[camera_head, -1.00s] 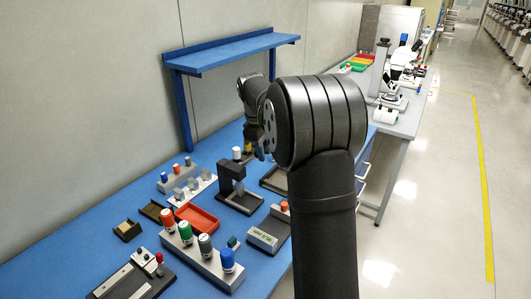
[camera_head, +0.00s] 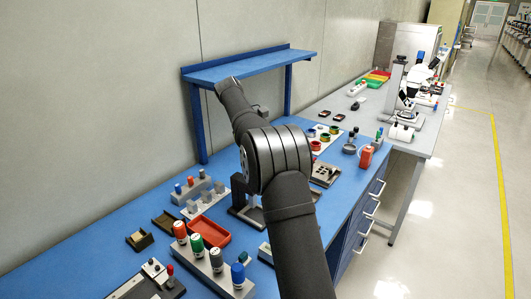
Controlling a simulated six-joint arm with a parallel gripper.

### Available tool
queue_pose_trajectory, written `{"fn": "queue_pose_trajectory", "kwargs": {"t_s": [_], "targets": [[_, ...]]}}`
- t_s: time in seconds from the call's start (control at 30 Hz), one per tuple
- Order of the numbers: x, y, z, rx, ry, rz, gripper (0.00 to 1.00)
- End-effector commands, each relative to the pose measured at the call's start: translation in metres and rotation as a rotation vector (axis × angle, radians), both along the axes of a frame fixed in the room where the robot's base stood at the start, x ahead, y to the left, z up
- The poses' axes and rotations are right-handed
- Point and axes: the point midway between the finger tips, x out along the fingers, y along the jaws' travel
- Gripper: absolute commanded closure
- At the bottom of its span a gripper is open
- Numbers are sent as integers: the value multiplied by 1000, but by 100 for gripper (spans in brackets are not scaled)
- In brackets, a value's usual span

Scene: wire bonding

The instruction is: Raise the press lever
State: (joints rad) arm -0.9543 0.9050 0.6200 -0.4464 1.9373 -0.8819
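A black press (camera_head: 242,207) stands on the blue bench near the centre, largely hidden behind my arm. Its base and part of its column show; its lever cannot be made out. My arm reaches from the lower right across the press and up toward the shelf, covering the area above the press. My gripper cannot be made out in this view, so its opening and contact are hidden.
A blue shelf (camera_head: 250,65) stands over the bench's back. A red tray (camera_head: 207,236), a grey block with several coloured bottles (camera_head: 216,262) and small fixtures crowd the left. Coloured rings, an orange bottle (camera_head: 366,157) and a dark tray (camera_head: 325,173) lie to the right.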

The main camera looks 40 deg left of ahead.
Motion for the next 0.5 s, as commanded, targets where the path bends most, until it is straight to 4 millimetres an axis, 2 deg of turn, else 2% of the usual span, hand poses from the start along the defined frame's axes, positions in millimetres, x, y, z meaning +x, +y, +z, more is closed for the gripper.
{"fn": "queue_pose_trajectory", "kwargs": {"t_s": [0.37, 0.4, 0.47, 0.5], "targets": [[-1, 2, -1, 0, 1, 4, 100], [-1, 2, -1, 0, 1, 4, 69], [-1, 2, -1, -1, 2, 3, 57], [-1, 1, -1, -1, 1, 3, 55]]}}
